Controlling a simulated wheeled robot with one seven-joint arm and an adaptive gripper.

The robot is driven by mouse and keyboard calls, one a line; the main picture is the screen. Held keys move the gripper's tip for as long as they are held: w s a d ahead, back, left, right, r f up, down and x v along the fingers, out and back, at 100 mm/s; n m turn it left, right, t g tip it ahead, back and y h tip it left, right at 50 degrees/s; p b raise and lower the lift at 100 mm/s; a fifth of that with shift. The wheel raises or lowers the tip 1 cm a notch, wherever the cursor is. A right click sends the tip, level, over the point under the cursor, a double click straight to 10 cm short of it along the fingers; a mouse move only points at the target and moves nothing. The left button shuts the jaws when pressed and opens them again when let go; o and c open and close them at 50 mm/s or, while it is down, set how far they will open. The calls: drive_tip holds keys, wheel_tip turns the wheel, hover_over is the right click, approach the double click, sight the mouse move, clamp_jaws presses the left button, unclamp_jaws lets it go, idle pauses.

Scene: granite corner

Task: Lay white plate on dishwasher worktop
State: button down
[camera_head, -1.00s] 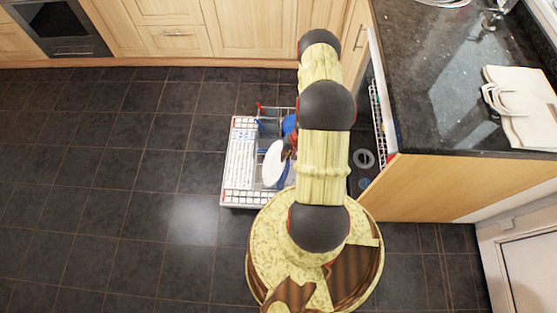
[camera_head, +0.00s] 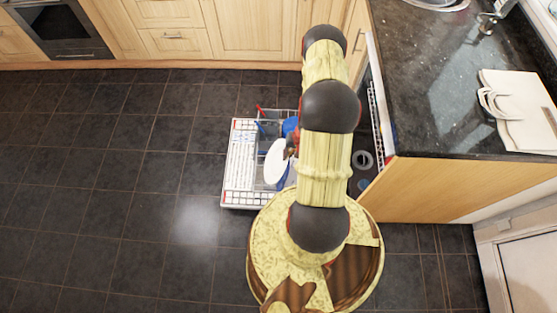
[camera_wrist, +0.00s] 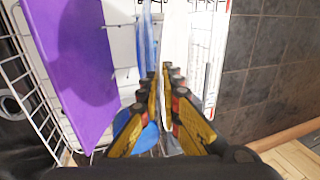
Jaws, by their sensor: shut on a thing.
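The white plate (camera_head: 275,162) stands on edge in the pulled-out dishwasher rack (camera_head: 240,170) in the head view. In the wrist view the white plate (camera_wrist: 175,38) appears nearly edge-on, running between the fingers. My gripper (camera_wrist: 163,78) is shut on it; its yellow and black fingers sit close on either side. In the head view my arm hides most of the gripper. The dark granite worktop (camera_head: 425,105) is at the right, above the rack.
A purple board (camera_wrist: 75,65), a blue plate (camera_wrist: 149,40) and a blue round item (camera_wrist: 137,130) are close to the fingers in the rack. White mugs (camera_head: 490,103) and a white board (camera_head: 520,110) occupy the worktop's right side. Its middle is clear.

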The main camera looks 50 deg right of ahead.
drive_tip(key=shift+r, duration=0.2)
drive_tip(key=w+a+p+v, duration=0.1)
drive_tip(key=p+v, duration=0.6)
drive_tip(key=v, duration=0.6)
drive_tip(key=shift+w+r, duration=0.2)
drive_tip(key=shift+r, duration=0.3)
